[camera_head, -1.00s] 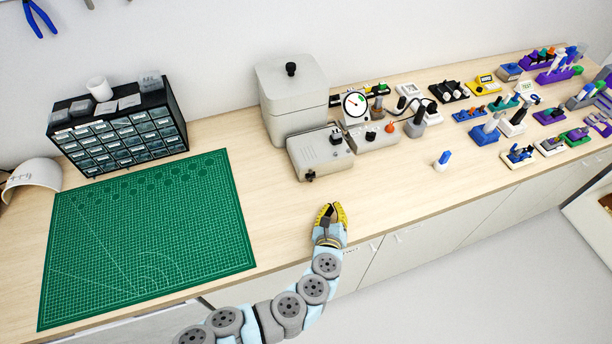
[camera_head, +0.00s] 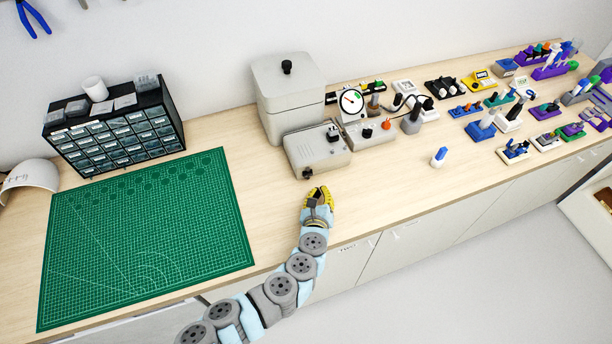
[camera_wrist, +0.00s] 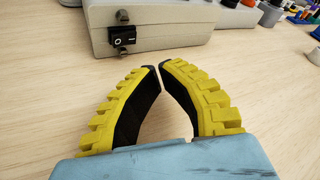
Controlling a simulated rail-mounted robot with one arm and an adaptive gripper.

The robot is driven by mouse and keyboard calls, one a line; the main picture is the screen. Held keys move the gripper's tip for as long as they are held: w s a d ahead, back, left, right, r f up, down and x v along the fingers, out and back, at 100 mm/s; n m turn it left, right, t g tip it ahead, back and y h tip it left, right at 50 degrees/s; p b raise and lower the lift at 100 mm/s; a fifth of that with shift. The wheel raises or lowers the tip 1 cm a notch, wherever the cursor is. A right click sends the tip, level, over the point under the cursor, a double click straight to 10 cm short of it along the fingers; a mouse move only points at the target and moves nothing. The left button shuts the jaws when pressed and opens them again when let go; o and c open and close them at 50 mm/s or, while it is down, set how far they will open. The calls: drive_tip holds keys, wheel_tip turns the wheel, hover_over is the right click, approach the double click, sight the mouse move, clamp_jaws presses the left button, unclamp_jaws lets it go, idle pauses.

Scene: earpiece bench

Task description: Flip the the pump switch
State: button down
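A black rocker switch (camera_wrist: 122,37) with a white O and a white line sits on the front face of a light grey box (camera_wrist: 190,28), seen in the wrist view. I take it for the pump switch; in the head view it is a small dark spot (camera_head: 308,173) low on the box (camera_head: 330,153). My gripper (camera_wrist: 159,67) has yellow ribbed fingers with black inner pads. Its tips come together, with nothing visible between them. It is in front of the box, apart from the switch, which lies ahead and to the left of the tips in the wrist view.
A grey lidded tank (camera_head: 285,100) stands behind the box. A dial gauge (camera_head: 351,101) and a second box with an orange knob (camera_head: 386,125) are to the right. A green cutting mat (camera_head: 145,240) lies left. The bench before the box is clear.

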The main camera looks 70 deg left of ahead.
sight(314, 172)
drive_tip(key=shift+s+a, duration=0.15)
drive_tip(key=shift+a, duration=1.6)
drive_tip(key=shift+a, duration=0.1)
drive_tip(key=shift+s+a, duration=0.1)
drive_tip(key=shift+a, duration=0.25)
drive_tip(key=shift+a, duration=0.3)
idle(0.8)
drive_tip(key=shift+d, duration=0.75)
drive_tip(key=shift+w+d, duration=0.2)
drive_tip(key=shift+d, duration=1.05)
drive_tip(key=shift+w+d, duration=0.2)
drive_tip(key=shift+d, duration=1.05)
